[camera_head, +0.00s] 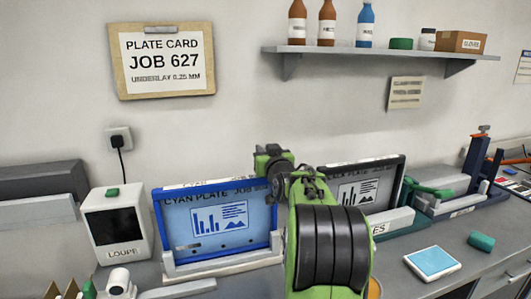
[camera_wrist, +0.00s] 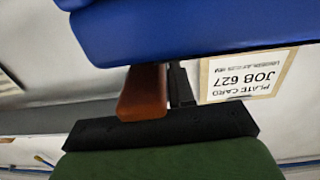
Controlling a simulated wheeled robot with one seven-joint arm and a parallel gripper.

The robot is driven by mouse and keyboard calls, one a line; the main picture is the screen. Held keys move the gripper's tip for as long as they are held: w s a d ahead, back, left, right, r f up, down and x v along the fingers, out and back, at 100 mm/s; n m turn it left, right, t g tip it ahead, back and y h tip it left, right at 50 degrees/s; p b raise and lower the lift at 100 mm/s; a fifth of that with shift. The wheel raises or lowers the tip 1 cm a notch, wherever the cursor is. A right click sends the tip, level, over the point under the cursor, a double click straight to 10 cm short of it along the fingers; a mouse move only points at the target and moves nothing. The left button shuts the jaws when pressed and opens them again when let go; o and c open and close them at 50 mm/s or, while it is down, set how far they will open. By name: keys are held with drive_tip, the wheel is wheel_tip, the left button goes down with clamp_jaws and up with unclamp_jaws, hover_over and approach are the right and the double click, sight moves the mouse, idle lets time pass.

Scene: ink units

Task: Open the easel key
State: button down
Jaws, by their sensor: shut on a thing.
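My gripper (camera_head: 275,165) is at the top right corner of the blue-framed cyan plate (camera_head: 222,222), which leans upright on a pale easel (camera_head: 222,263). In the wrist view, which is upside down, an orange-brown piece (camera_wrist: 143,92) sits at the dark gripper parts, between a black bar and a large blue part (camera_wrist: 190,28). The orange-brown piece looks like the easel key, and my gripper appears shut on it. The fingertips are mostly hidden, and my arm hides the key in the head view.
A dark-framed black plate (camera_head: 395,165) stands just right of my arm. A loupe box (camera_head: 117,227) is left of the easel. A blue-topped pad (camera_head: 432,262) and a green block (camera_head: 481,242) lie on the bench at right. A shelf (camera_head: 370,51) with bottles hangs above.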

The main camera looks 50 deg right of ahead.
drive_tip(key=shift+h, duration=0.3)
drive_tip(key=m+g+h+b, duration=0.1)
drive_tip(key=m+g+h, duration=0.1)
drive_tip(key=m+g+h+b, duration=0.1)
drive_tip(key=h, duration=0.1)
drive_tip(key=shift+w+a+f+m+g, duration=0.1)
drive_tip(key=shift+w+a+m+g, duration=0.1)
drive_tip(key=shift+m+g, duration=0.2)
drive_tip(key=shift+s+d+m+g+h, duration=0.15)
drive_tip(key=shift+m+g+h, duration=1.25)
drive_tip(key=shift+g, duration=0.6)
drive_tip(key=shift+m+g, duration=0.3)
drive_tip(key=c, duration=1)
unclamp_jaws()
drive_tip(key=shift+c, duration=0.2)
drive_tip(key=b+v, duration=0.2)
drive_tip(key=v, duration=1.3)
drive_tip(key=shift+s+a, duration=0.25)
drive_tip(key=shift+a, duration=0.05)
